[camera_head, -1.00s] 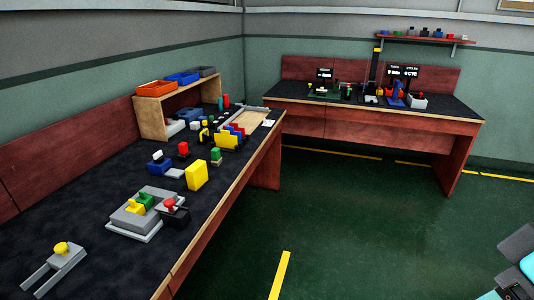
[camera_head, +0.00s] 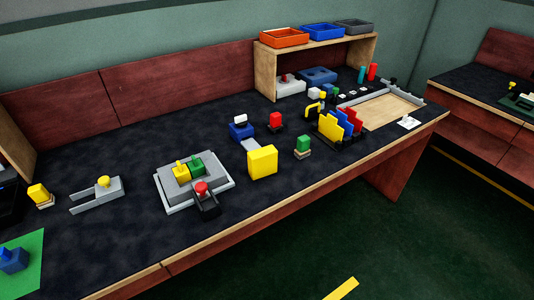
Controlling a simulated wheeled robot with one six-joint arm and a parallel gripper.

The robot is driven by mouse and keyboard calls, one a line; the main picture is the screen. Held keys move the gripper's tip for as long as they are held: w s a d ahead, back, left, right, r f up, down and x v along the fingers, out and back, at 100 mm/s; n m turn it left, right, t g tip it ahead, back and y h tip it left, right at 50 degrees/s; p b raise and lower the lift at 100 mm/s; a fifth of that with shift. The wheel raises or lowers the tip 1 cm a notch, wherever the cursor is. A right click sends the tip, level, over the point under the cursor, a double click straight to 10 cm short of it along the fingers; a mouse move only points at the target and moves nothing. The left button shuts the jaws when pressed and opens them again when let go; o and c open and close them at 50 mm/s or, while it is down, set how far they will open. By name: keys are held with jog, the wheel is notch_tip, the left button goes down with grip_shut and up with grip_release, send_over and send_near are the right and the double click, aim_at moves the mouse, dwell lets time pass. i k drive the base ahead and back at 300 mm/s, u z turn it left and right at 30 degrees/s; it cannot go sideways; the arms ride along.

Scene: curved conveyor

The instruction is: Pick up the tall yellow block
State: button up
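A tall yellow block (camera_head: 262,162) stands upright near the front edge of the dark workbench, around the middle of the head view. Nothing covers it. A second, smaller yellow block (camera_head: 38,194) sits on a light base at the far left of the bench. My gripper is not in view.
Left of the tall block is a grey fixture (camera_head: 165,184) with yellow and green pieces and a red knob (camera_head: 202,188). A green block (camera_head: 303,144) and coloured upright plates (camera_head: 333,128) stand to its right. A blue piece (camera_head: 240,131) is behind. Floor in front is clear.

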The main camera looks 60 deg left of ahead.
aim_at(263, 162)
jog(key=u, duration=0.5)
jog(key=i, duration=0.75)
jog(key=u, duration=1.4)
jog(key=i, duration=0.55)
jog(key=u, duration=0.5)
